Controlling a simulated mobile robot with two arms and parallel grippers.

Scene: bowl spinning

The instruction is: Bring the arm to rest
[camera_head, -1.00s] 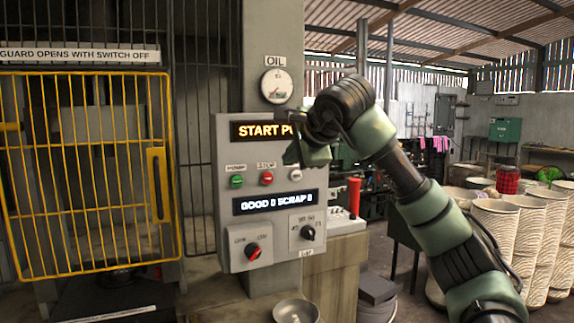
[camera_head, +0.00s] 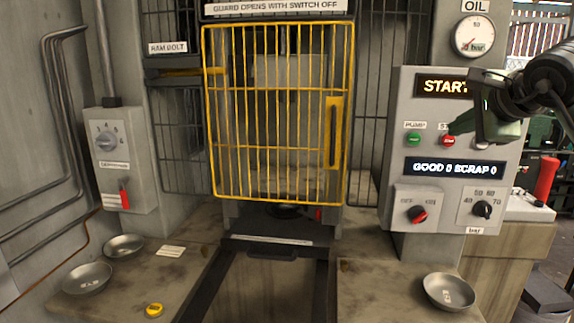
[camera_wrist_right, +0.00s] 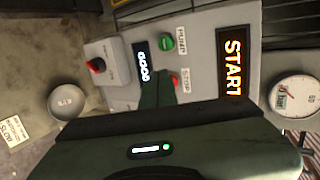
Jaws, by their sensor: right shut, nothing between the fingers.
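My right gripper (camera_head: 458,127) comes in from the right in the head view, in front of the grey control panel (camera_head: 398,165). Its fingers are shut and empty. Its tip overlaps the red STOP button (camera_head: 449,140) in the picture; whether it touches cannot be told. In the wrist view the shut fingers (camera_wrist_right: 155,92) point toward the panel, between the counter display and the red button (camera_wrist_right: 174,82). The green PUMP button (camera_head: 414,139) is clear of the gripper. My left gripper is out of view.
A yellow mesh guard (camera_head: 210,110) stands left of the panel. A metal bowl (camera_head: 448,291) rests on the ledge below it. Two more bowls (camera_head: 87,279) (camera_head: 124,246) and a yellow puck (camera_head: 154,310) lie at left. A red handle (camera_head: 546,178) rises right of the panel.

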